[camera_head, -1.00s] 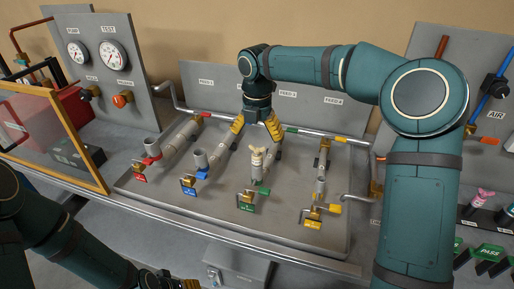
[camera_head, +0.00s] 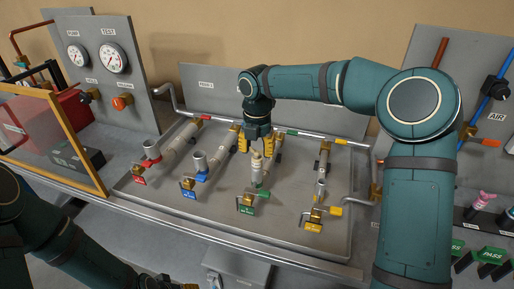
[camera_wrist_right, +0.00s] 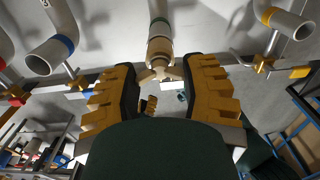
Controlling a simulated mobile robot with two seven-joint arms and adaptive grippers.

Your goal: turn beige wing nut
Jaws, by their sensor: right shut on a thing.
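The beige wing nut (camera_head: 257,160) sits on top of the upturned end of the pipe with the green band, third from the left on the sloping panel. In the right wrist view the wing nut (camera_wrist_right: 158,73) is between the two yellow finger pads. My right gripper (camera_head: 256,148) reaches down behind it from the back, shut on the wing nut, with fingers on both sides. It also shows in the right wrist view (camera_wrist_right: 160,78). My left gripper (camera_head: 178,284) is only partly visible at the bottom edge of the head view, so its jaws cannot be judged.
Pipes with red, blue and yellow bands and small valves stand on the same grey panel (camera_head: 215,235). A pink wing nut (camera_head: 487,198) stands on the right. An orange-framed clear screen (camera_head: 60,120) is at the left, before a gauge board (camera_head: 115,35).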

